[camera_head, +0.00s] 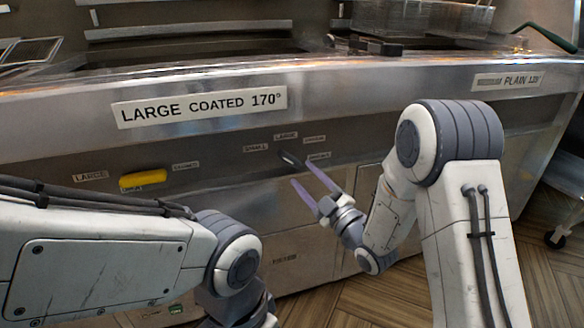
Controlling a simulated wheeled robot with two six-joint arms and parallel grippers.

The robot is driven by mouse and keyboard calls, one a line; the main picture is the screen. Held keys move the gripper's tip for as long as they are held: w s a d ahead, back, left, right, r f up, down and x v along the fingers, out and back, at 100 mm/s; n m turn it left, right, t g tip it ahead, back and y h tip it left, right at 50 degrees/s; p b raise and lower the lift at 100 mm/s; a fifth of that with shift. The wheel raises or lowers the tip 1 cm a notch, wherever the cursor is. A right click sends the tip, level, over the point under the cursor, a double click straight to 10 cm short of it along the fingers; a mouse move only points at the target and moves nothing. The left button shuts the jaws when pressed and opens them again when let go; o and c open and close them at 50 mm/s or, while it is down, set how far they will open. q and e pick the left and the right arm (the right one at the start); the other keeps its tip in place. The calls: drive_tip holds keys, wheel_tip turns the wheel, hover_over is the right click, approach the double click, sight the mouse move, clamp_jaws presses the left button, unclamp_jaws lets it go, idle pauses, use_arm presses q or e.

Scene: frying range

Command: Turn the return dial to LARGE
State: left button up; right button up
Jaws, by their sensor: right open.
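A small dark dial (290,158) sits on the steel front panel, ringed by small labels. One label reads SMALL (255,148) at its left and one reads LARGE (286,135) above it. The labels on its right are too small to read. Which way the dial points is hard to tell. My right gripper (303,173) is open, with its two purple fingers pointing up and left at the panel, close by the dial. Contact cannot be made out. My left arm crosses the lower left, and its gripper is out of the picture.
A yellow handle (143,180) on the panel has a LARGE label (90,176) at its left. A big sign (200,106) reads LARGE COATED 170°, and another (507,81) reads PLAIN. A wire basket (420,18) stands on the range top. Wood floor shows lower right.

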sight(292, 163)
drive_tip(key=b+x, duration=0.1)
drive_tip(key=x, duration=0.5)
clamp_jaws()
